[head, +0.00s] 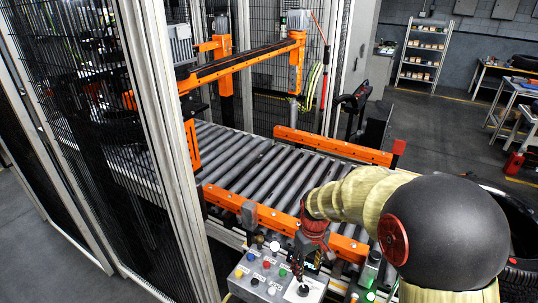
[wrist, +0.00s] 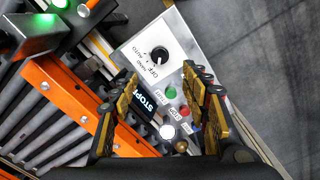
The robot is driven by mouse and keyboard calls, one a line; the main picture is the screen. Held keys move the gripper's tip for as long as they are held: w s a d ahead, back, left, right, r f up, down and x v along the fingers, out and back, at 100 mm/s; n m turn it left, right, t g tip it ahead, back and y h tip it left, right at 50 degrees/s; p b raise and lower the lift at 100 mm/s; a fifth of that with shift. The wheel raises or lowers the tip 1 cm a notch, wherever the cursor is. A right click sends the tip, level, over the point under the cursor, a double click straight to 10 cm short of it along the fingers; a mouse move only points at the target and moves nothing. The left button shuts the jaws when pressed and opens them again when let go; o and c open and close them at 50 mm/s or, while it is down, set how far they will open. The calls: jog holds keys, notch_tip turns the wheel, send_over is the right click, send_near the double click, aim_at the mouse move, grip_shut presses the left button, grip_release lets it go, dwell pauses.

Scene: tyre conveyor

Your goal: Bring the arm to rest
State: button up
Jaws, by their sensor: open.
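My gripper (head: 303,266) is at the end of my arm, which reaches over the front side of the roller conveyor (head: 262,165). It hangs over a grey control box (head: 246,289). In the wrist view my gripper (wrist: 163,88) has its two fingers spread apart with nothing between them. Between and beyond the fingers show the box's face (wrist: 187,45), a black rotary knob (wrist: 159,55), a green button (wrist: 171,92) and a red button (wrist: 184,111). I cannot tell whether a fingertip touches the box.
Orange rails (head: 332,146) edge the conveyor. A mesh fence with pale posts (head: 160,130) stands close on the left. A green-lit box (wrist: 33,36) is at upper left in the wrist view. A black tyre (head: 520,235) is at far right. Open floor (head: 440,135) lies behind.

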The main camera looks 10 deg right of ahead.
jog(key=s+r+m+t+b, duration=0.2)
jog(key=s+r+b, duration=0.2)
jog(key=s+r, duration=0.3)
jog(key=s+r+m+t+b, duration=0.2)
jog(key=s+r, duration=0.5)
jog(key=s, duration=0.7)
jog(key=shift+s+d+t+b, duration=0.15)
jog(key=shift+s+t+b, duration=0.05)
jog(key=shift+t+b, duration=0.75)
jog(key=shift+r, duration=0.1)
jog(key=shift+c, duration=0.8)
